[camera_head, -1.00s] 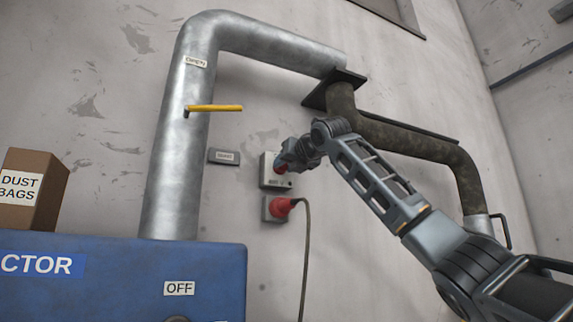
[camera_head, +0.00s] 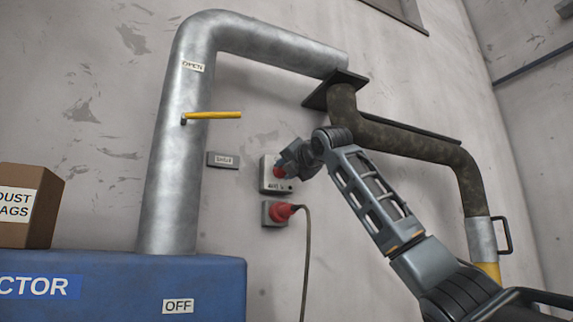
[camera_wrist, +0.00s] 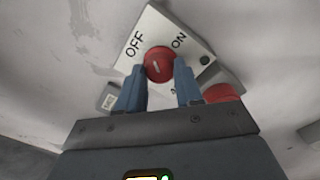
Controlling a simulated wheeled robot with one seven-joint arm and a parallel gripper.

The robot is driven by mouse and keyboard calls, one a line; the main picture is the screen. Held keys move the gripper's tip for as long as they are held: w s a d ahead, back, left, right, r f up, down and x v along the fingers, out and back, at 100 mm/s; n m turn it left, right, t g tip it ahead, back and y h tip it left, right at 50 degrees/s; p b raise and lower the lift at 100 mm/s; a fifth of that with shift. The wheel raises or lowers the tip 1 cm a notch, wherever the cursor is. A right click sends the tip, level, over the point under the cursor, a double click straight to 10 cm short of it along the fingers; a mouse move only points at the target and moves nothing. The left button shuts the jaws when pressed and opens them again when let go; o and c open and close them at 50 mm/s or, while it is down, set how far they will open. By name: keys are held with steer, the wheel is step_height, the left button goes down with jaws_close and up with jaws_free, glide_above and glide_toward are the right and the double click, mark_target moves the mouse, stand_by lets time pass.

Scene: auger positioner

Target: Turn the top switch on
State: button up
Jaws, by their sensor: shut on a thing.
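The top switch (camera_head: 267,186) is a pale box on the wall, above a lower box (camera_head: 268,222) with a red plug. In the wrist view its plate (camera_wrist: 198,45) reads OFF on the left and ON on the right, with a red round knob (camera_wrist: 159,61) between the words. My gripper (camera_wrist: 160,84) has its two blue-grey fingers on either side of this knob, shut on it. The knob has a small pale mark, but its exact setting is unclear. In the head view my gripper (camera_head: 288,165) partly covers the switch.
A metal pipe (camera_head: 170,150) with a yellow lever (camera_head: 214,115) stands to the left. A dark pipe (camera_head: 410,142) runs above and right of my arm. A cable (camera_head: 307,265) hangs from the red plug (camera_head: 281,212). A blue cabinet (camera_head: 120,275) carries a cardboard box (camera_head: 42,235).

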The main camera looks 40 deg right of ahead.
steer(key=m+p, duration=0.1)
steer(key=m, duration=1)
steer(key=shift+h, duration=0.3)
steer(key=shift+f, duration=0.1)
steer(key=o, duration=1)
steer(key=shift+o, duration=0.2)
steer(key=shift+s, duration=0.1)
steer(key=b+v, duration=0.2)
steer(key=v, duration=0.5)
steer(key=shift+s+b, duration=0.35)
steer(key=shift+b, duration=0.05)
steer(key=shift+a, duration=0.15)
